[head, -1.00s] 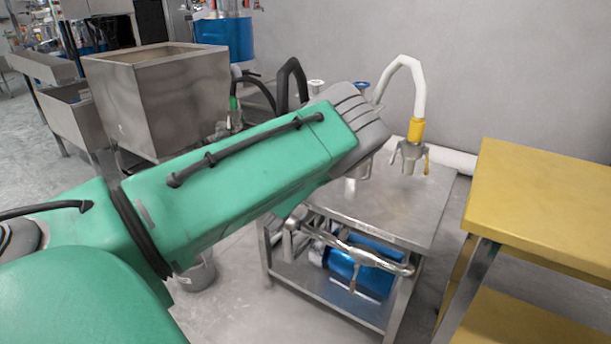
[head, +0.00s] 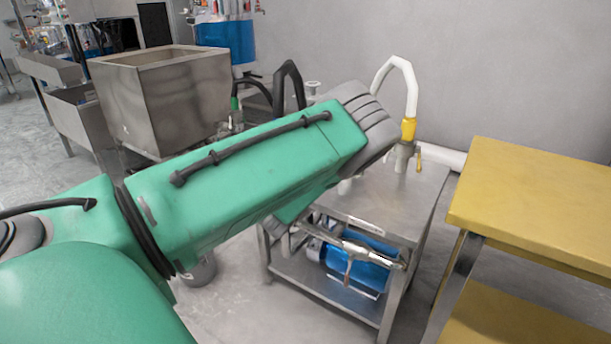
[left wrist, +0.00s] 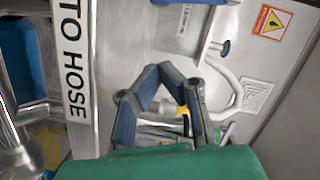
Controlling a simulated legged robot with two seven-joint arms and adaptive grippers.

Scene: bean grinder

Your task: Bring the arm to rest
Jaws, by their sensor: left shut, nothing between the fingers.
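My left arm (head: 245,155), green with a grey end, reaches from the lower left across the middle of the head view, in front of the steel grinder cart. Its gripper is hidden there behind the arm. In the left wrist view my left gripper (left wrist: 158,70) has its blue-grey fingers brought together at the tips, with nothing held between them. Behind the fingers are a pale curved hose (left wrist: 240,95) and some yellow and metal parts. My right gripper is in neither view.
A steel cart (head: 405,205) with a blue motor (head: 355,270) below stands beyond the arm. A white hose (head: 408,80) with a yellow collar rises from it. A yellow table (head: 540,195) stands right, a steel hopper (head: 165,100) left. A "TO HOSE" label (left wrist: 72,55) shows at wrist.

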